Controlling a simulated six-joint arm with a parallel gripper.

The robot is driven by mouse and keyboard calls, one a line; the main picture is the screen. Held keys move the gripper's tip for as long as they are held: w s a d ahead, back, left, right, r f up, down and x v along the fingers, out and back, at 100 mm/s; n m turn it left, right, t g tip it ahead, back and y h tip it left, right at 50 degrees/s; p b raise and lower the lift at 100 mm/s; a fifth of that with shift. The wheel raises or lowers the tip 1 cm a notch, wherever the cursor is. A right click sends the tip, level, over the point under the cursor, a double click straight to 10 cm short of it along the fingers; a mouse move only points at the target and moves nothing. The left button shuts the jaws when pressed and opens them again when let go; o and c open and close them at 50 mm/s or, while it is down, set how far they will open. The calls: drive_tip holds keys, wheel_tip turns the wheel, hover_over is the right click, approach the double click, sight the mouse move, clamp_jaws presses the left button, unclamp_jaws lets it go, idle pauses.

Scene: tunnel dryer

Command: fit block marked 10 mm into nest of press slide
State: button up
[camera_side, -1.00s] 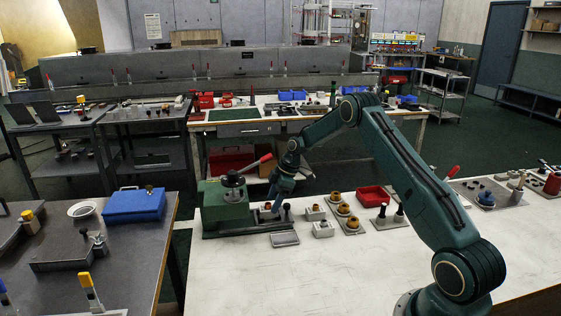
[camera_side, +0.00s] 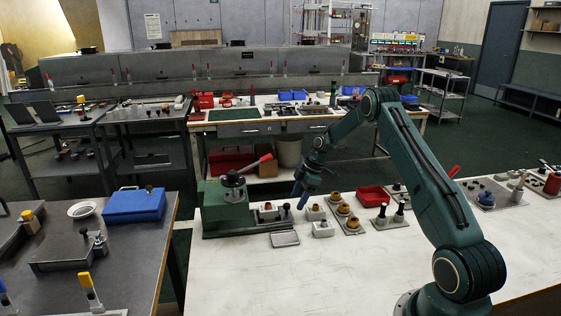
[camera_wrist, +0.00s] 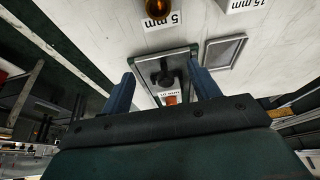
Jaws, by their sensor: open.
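The 10 mm block (camera_wrist: 169,94), pale with an orange knob, sits on the slide (camera_wrist: 140,70) of the green press (camera_side: 228,208). Its label is upside down in the wrist view. In the side view the block (camera_side: 267,213) is at the slide's press end, beside a dark knob (camera_side: 286,209). It looks level, but I cannot tell how deep it sits in the nest. My gripper (camera_side: 302,196) is open and empty, above and to the right of the block. In the wrist view its two blue fingers (camera_wrist: 164,90) are apart, with the slide below and between them.
The 5 mm block (camera_wrist: 160,15) and the 15 mm block (camera_wrist: 236,5) stand right of the slide. An empty grey tray (camera_wrist: 226,50) lies beside it. A red bin (camera_side: 373,195) and black-knobbed pieces (camera_side: 389,218) are farther right. The white bench's front is clear.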

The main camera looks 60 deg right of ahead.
drive_tip(key=shift+w+a+r, duration=0.1)
drive_tip(key=shift+a+r, duration=0.15)
drive_tip(key=shift+r, duration=0.25)
drive_tip(key=s+a+r+m+h, duration=0.15)
drive_tip(key=s+a+r, duration=0.25)
drive_tip(key=a+r, duration=0.7)
drive_tip(key=s+a+r+m+h, duration=0.1)
drive_tip(key=s+a+r+m, duration=0.25)
drive_tip(key=a+r, duration=0.7)
drive_tip(key=s+a+r+m+t, duration=0.1)
drive_tip(key=s+a, duration=0.3)
drive_tip(key=s, duration=0.8)
drive_tip(key=s+a+r+m+t, duration=0.1)
drive_tip(key=s+a+r+m, duration=0.2)
drive_tip(key=s, duration=0.8)
drive_tip(key=shift+s+a+r+t+h, duration=0.3)
drive_tip(key=shift+s+a+r+h, duration=0.1)
drive_tip(key=shift+a+r, duration=0.2)
